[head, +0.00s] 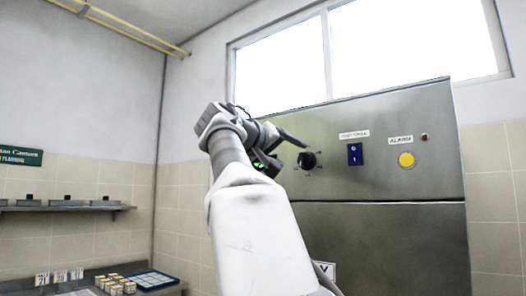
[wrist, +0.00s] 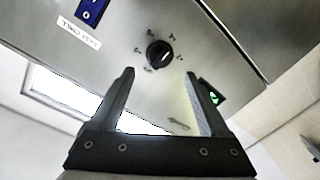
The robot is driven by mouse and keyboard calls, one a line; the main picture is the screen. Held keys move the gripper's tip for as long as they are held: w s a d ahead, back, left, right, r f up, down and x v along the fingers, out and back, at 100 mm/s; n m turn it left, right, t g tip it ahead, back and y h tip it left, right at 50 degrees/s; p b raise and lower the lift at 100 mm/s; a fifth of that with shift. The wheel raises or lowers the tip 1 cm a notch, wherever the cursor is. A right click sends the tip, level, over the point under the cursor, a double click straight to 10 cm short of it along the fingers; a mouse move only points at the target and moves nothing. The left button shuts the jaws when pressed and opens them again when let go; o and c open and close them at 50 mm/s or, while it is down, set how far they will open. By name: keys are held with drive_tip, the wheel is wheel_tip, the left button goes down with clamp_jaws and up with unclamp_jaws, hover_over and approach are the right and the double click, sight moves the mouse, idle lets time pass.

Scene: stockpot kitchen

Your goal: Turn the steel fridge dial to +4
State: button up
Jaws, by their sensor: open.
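The fridge dial (head: 307,160) is a round black knob on the upper steel panel, just right of my gripper in the head view. The wrist view shows the dial (wrist: 158,54) with small marks around it, too small to read, so I cannot tell its setting. My gripper (wrist: 160,76) is open and empty. In the wrist view its two fingers point towards the panel, one to each side of the dial's position, with the dial beyond the tips. They look apart from it.
A small green-lit display (wrist: 214,97) shows beside one finger. A shelf (head: 60,208) and a counter with small boxes (head: 112,285) stand left.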

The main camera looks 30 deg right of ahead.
drive_tip(key=b+v, duration=0.2)
drive_tip(key=v, duration=0.8)
drive_tip(key=shift+s+a, duration=0.15)
drive_tip(key=shift+a, duration=0.2)
wheel_tip(320, 180, down, 18)
drive_tip(key=s+a+n+t+y+p, duration=0.1)
drive_tip(key=n+y+p, duration=0.2)
drive_tip(key=n+y, duration=0.35)
drive_tip(key=s+a+f+g+y, duration=0.1)
drive_tip(key=s+a+f+y, duration=0.2)
drive_tip(key=s+f, duration=0.3)
drive_tip(key=s+a+f+y+p, duration=0.1)
drive_tip(key=s+a+f+y, duration=0.2)
drive_tip(key=f, duration=1)
drive_tip(key=s+a+f+g+y+p, duration=0.1)
drive_tip(key=s+a+f+y, duration=0.2)
drive_tip(key=s+a+f, duration=0.5)
drive_tip(key=shift+s+a+f+g, duration=0.15)
drive_tip(key=shift+s+f+g, duration=0.15)
drive_tip(key=shift+s+f, duration=0.35)
